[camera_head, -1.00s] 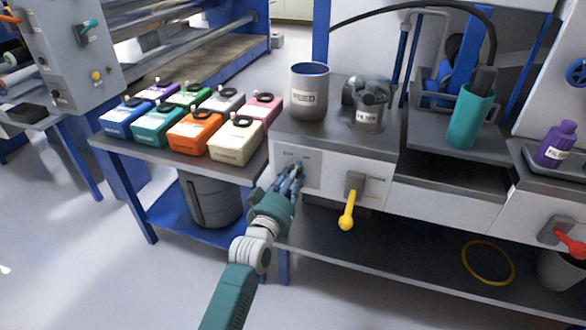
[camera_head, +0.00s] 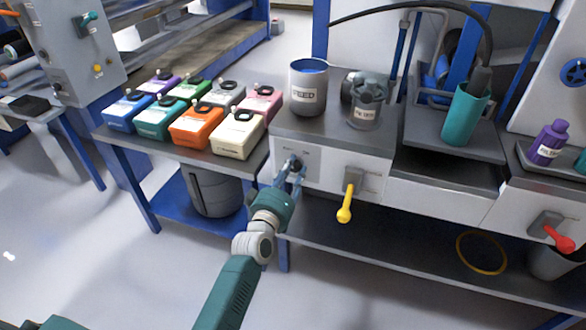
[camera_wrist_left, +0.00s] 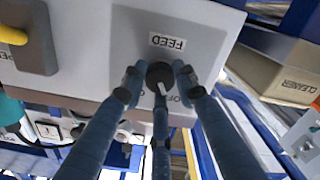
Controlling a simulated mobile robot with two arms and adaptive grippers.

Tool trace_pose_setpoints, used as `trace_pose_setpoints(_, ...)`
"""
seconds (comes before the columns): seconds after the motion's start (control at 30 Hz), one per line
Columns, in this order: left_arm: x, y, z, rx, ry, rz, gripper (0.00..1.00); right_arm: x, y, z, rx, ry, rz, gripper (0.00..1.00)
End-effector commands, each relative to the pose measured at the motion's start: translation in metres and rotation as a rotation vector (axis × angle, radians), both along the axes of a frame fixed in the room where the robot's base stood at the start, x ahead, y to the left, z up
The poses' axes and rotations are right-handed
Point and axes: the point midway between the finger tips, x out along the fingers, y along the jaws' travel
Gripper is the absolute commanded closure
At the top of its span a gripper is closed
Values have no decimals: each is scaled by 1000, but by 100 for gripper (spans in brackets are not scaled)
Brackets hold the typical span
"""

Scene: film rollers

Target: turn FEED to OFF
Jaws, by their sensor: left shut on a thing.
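The FEED knob is a round black dial (camera_wrist_left: 160,76) with a pale pointer, on a grey plate (camera_wrist_left: 200,40) on the white panel. A label reading FEED, upside down in the left wrist view, is beside it. My left gripper (camera_wrist_left: 160,84) has its fingers around the knob and is shut on it. In the head view my left gripper (camera_head: 290,172) meets the plate, and the dark knob (camera_head: 296,163) shows between its fingers. The lettering beside the knob is partly hidden by the fingers. My right gripper is not in view.
A yellow lever (camera_head: 346,203) sticks out right of the knob. A grey cup labelled FEED (camera_head: 309,88) stands on the top above. Several coloured boxes, including a cream one (camera_head: 238,136), stand on the left table. A red lever (camera_head: 558,238) is far right.

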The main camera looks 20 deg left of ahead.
Motion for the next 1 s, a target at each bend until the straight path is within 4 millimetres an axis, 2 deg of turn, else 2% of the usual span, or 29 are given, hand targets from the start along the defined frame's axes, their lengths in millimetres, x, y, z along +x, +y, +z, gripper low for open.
trace_pose_setpoints(0.37,1,2,4,-6,-8,4,97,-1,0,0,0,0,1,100)
trace_pose_setpoints(0.4,1,2,4,-6,-8,4,69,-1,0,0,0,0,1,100)
trace_pose_setpoints(0.5,1,2,4,-5,-8,5,52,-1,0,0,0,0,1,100)
trace_pose_setpoints(0.83,-3,1,1,-5,-1,1,52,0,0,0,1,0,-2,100)
trace_pose_setpoints(1.0,-26,2,0,-5,-1,2,52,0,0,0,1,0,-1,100)
